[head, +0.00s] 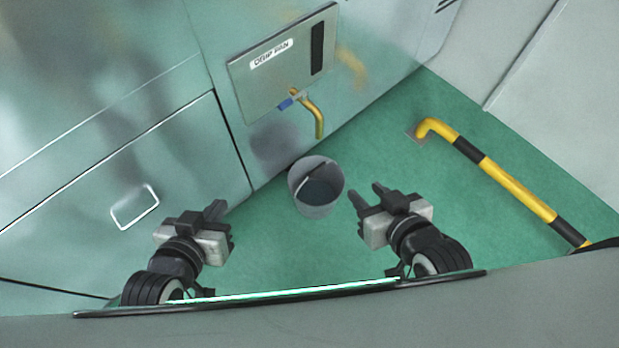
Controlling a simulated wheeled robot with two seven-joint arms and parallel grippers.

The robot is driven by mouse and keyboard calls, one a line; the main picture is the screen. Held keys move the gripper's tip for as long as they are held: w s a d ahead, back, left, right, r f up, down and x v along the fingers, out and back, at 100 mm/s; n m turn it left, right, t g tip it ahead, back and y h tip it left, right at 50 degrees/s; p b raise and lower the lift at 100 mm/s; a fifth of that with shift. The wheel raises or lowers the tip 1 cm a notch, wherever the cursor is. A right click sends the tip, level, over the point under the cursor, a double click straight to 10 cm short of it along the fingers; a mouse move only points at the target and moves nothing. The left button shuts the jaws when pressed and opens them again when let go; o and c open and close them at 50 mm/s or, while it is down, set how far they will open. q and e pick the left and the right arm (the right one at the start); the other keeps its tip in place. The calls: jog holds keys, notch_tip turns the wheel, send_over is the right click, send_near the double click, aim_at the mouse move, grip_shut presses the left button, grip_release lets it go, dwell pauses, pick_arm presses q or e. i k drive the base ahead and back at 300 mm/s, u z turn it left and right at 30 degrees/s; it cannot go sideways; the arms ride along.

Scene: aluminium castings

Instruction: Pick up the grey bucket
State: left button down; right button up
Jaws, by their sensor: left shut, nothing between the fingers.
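The grey bucket (314,208) stands upright on the green floor below a brass tap (314,117). Its inside looks dark, and a thin dark bar, perhaps its handle, crosses the opening. My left gripper (217,208) is to the left of the bucket, shut and empty, with a clear gap to it. My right gripper (364,191) is close to the right of the bucket, its two fingers apart and nothing between them. Neither gripper appears to touch the bucket.
A panel labelled drip pan (280,85) is on the machine front behind the bucket. A cabinet with a handle (135,207) is at left. A yellow and black guard rail (510,187) runs at right. Green floor is free around the bucket's front and right.

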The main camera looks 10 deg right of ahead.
aim_at(316, 183)
jog(key=u, duration=2.65)
jog(key=k, duration=1.3)
jog(key=z, duration=1.55)
jog(key=i, duration=1)
